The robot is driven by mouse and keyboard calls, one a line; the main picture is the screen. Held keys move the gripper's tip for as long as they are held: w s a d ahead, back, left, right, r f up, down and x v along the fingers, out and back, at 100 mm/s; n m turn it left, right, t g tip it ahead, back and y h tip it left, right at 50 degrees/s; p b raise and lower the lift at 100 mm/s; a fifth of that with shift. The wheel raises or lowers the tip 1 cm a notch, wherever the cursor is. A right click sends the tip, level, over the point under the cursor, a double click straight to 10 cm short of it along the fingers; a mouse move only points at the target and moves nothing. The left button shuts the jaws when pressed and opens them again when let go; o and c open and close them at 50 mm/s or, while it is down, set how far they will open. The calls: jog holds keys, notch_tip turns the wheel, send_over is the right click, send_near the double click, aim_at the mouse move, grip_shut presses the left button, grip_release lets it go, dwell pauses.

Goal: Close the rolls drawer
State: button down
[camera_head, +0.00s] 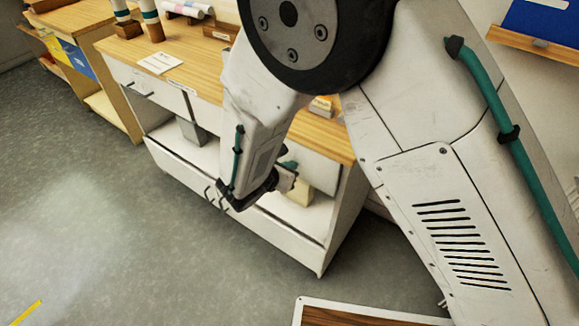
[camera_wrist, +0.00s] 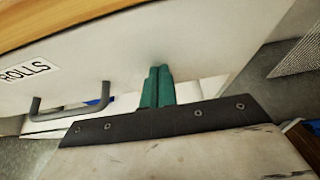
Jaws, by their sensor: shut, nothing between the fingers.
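The rolls drawer has a white front (camera_wrist: 110,65) with a "ROLLS" label (camera_wrist: 27,71) and a grey bar handle (camera_wrist: 70,112) in the wrist view. In the head view, part of a white front (camera_head: 316,163) shows right of my arm, under the wooden top. My gripper's teal fingers (camera_wrist: 157,87) are together and empty, pointing at the front to the right of the handle. I cannot tell whether the tips touch it. In the head view my gripper (camera_head: 289,168) is partly hidden by its own wrist. How far the drawer stands out is unclear.
The cabinet's wooden top (camera_head: 190,60) holds several rolls and a white card (camera_head: 160,63). Another drawer with a handle (camera_head: 137,90) is at left, and a low white drawer front (camera_head: 283,232) is below an open shelf. Grey floor (camera_head: 110,220) is clear at left.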

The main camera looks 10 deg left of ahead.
jog(key=s+a+f+v, duration=0.1)
jog(key=f+v, duration=0.1)
jog(key=v, duration=1.1)
jog(key=s+d+r+m+g+y, duration=0.1)
jog(key=s+d+r+m+g, duration=0.2)
jog(key=d, duration=1)
jog(key=s+d+r+m+g+y, duration=0.2)
jog(key=s+d+r+m, duration=0.5)
jog(key=d+r+m, duration=0.6)
jog(key=s+d+r+m+g+y, duration=0.1)
jog(key=s+d+r+m+g, duration=0.3)
jog(key=d+r+m, duration=0.5)
jog(key=s+d+m, duration=0.1)
jog(key=d+m, duration=0.5)
jog(key=shift+d+g+y, duration=0.25)
jog(key=shift+g+y, duration=0.05)
jog(key=shift+y, duration=0.1)
